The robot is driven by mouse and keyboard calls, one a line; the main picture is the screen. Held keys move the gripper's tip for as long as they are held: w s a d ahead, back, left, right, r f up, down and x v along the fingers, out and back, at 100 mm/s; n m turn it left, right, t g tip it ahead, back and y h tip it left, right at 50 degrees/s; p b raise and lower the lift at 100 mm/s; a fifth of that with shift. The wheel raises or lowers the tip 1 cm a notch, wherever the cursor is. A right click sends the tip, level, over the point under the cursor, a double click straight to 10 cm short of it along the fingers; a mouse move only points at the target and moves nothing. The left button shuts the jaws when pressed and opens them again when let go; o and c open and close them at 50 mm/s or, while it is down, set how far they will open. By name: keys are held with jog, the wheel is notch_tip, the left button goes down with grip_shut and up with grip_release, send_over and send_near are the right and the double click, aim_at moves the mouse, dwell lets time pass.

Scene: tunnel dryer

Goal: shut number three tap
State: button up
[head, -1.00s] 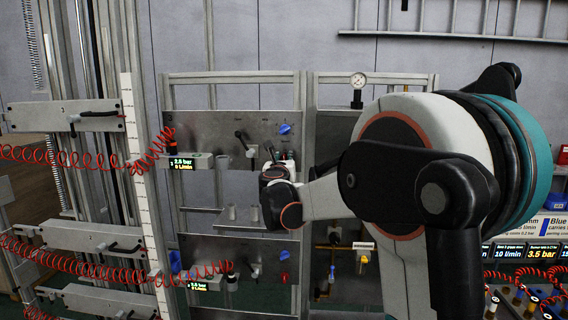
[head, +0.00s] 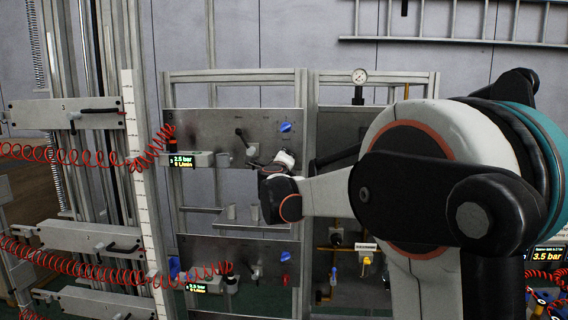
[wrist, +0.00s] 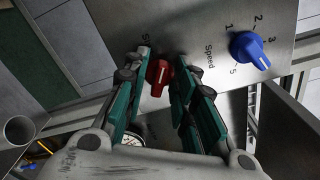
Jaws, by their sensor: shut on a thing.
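In the wrist view a red knob (wrist: 160,77) sits on the grey metal panel, with partly covered lettering beside it. My gripper (wrist: 161,66) has its two teal fingers closed on either side of this knob. In the head view my gripper (head: 283,160) is at the right of the upper panel (head: 215,125) and hides the knob. A display (head: 182,163) on that panel starts with a 3 and reads about 2.5 bar and 0 L/min. A black lever (head: 240,134) is on the panel. A rail plate marked 3 (head: 62,118) at left carries another black lever (head: 97,111).
A blue speed dial (wrist: 249,50) is right of the red knob; it also shows in the head view (head: 285,126). Below is a similar panel (head: 215,250) with a red knob (head: 286,280). Red coiled hoses (head: 60,155) hang at left.

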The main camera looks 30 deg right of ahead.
jog(key=n+b, duration=0.1)
jog(key=n, duration=0.5)
jog(key=shift+f, duration=0.2)
jog(key=shift+n, duration=0.3)
jog(key=o, duration=0.7)
jog(key=shift+a, duration=0.1)
jog(key=v, duration=1.2)
